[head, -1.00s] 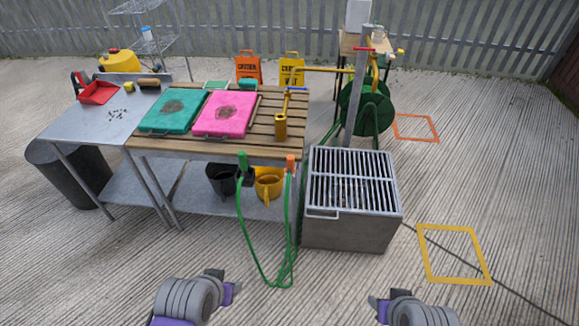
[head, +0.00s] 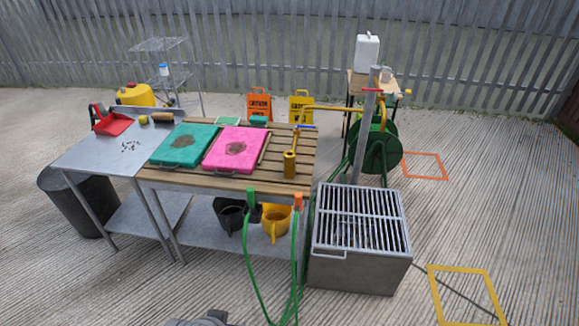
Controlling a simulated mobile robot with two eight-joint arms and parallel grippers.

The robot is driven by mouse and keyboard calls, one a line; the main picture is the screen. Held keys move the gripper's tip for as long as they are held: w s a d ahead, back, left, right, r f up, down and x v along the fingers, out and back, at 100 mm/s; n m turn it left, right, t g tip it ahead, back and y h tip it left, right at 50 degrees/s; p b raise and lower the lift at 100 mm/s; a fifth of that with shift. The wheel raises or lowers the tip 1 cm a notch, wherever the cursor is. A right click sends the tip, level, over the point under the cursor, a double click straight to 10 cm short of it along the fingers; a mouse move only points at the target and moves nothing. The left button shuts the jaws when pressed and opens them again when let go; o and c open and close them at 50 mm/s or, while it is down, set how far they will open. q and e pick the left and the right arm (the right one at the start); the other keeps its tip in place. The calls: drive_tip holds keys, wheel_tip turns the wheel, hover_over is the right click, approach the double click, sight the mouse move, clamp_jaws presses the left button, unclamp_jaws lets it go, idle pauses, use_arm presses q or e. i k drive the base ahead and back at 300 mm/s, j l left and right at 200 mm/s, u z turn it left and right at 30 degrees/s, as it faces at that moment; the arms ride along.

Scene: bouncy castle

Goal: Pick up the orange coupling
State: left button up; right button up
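The orange coupling (head: 298,202) is at the end of a green hose, at the front right edge of the slatted wooden table (head: 230,185). It hangs beside the table's front, left of the metal grate box. A green coupling (head: 251,196) on another hose end hangs to its left. Only a small grey part of my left arm (head: 205,319) shows at the bottom edge; its fingertips are not visible. My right gripper is out of the picture.
Green hose (head: 259,290) loops down to the ground. The grate box (head: 350,268) stands close on the right. Yellow and dark jugs (head: 275,223) sit under the table. Pink (head: 235,148) and teal (head: 180,144) pads lie on top.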

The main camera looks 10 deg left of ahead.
sight(298, 206)
drive_tip(key=i+l, duration=0.1)
drive_tip(key=i, duration=0.55)
drive_tip(key=i+l, duration=0.1)
drive_tip(key=i, duration=0.55)
drive_tip(key=i+j+u, duration=0.05)
